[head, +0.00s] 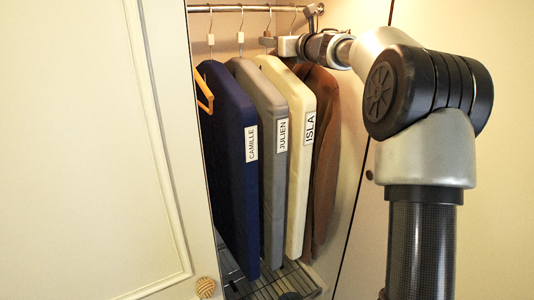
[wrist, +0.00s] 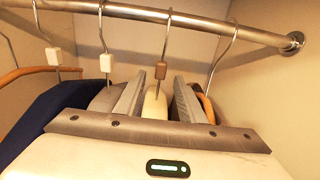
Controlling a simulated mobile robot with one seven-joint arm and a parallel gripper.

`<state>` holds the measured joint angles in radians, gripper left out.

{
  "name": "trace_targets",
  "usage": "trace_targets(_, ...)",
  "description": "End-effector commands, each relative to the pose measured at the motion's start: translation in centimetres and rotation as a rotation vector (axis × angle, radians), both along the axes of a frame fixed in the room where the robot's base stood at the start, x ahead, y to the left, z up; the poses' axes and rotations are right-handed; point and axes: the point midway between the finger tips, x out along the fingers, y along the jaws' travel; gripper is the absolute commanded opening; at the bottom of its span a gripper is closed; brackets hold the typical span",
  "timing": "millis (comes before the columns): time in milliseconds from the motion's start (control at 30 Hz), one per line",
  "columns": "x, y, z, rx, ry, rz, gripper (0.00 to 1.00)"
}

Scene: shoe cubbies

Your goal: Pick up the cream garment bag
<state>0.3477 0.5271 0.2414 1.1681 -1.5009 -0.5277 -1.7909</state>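The cream garment bag (head: 297,195), labelled ISLA, hangs upright from the rail between the grey bag and a brown garment. Its top shows in the wrist view (wrist: 155,104). Its hanger hook carries a brown block (wrist: 161,71). My gripper (wrist: 159,77) is open, with one finger on each side of the cream bag's top and hanger neck. Gaps show between the fingers and the block. In the head view my gripper (head: 286,46) is just below the rail, at the top of the cream bag; its fingertips are hard to make out there.
The grey bag (head: 273,170), labelled JULIEN, and the navy bag (head: 232,190), labelled CAMILLE, hang to the left. The brown garment (head: 322,150) hangs close on the right. The metal rail (wrist: 200,24) runs above. A wire rack (head: 262,288) lies below. A cream door (head: 85,150) stands at left.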

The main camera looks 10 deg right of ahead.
Motion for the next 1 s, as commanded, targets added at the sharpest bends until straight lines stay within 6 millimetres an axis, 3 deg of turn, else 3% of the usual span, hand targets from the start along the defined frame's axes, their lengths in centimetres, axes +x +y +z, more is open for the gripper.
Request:
trace_targets(133, 1.7, 0.8, 0.3, 0.0, -0.001, 0.002, 0.36)
trace_targets(400, 2.0, 0.8, 0.1, -0.001, -0.001, 0.0, 0.36)
trace_targets(633, 2.0, 0.8, 0.1, -0.001, -0.001, 0.0, 0.0)
trace_targets(1000, 1.9, 0.8, 0.1, -0.001, -0.001, 0.0, 0.0)
